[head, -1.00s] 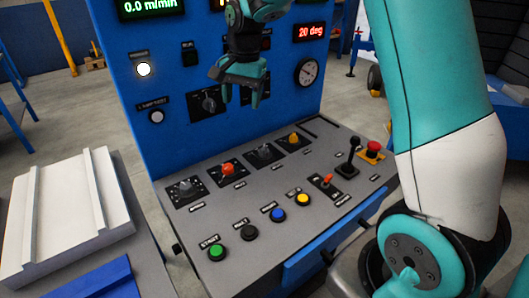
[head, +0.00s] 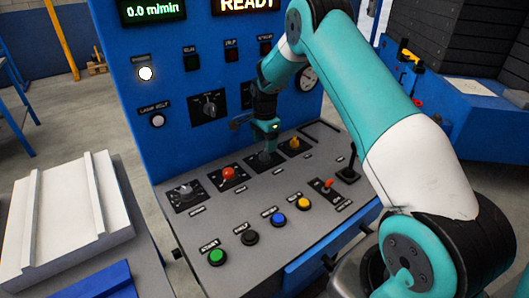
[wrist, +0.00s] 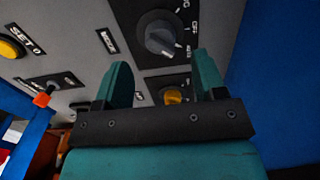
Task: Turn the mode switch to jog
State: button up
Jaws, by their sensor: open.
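A grey rotary knob (wrist: 163,36) on a black plate is close ahead in the wrist view, with "OFF" among partly cut-off white markings around it. I take it for the mode switch; its nameplate is too blurred to read. In the head view the grey knob (head: 265,159) is third in the sloped desk's row, partly covered by my gripper (head: 266,127). My gripper also shows in the wrist view (wrist: 162,72), its two teal fingers apart and empty, above the desk. The knob's exact setting cannot be told.
A yellow knob (head: 293,143) and a red knob (head: 228,173) flank the grey one. Another grey knob (head: 185,189) is farther left. Coloured push buttons, including a green one (head: 217,257), line the front, with a black lever (head: 349,170) at right. The blue upright panel (head: 160,80) rises behind.

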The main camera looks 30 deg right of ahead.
aim_at(265, 155)
notch_tip(265, 155, down, 5)
dwell(0.3)
jog(key=c, duration=0.9)
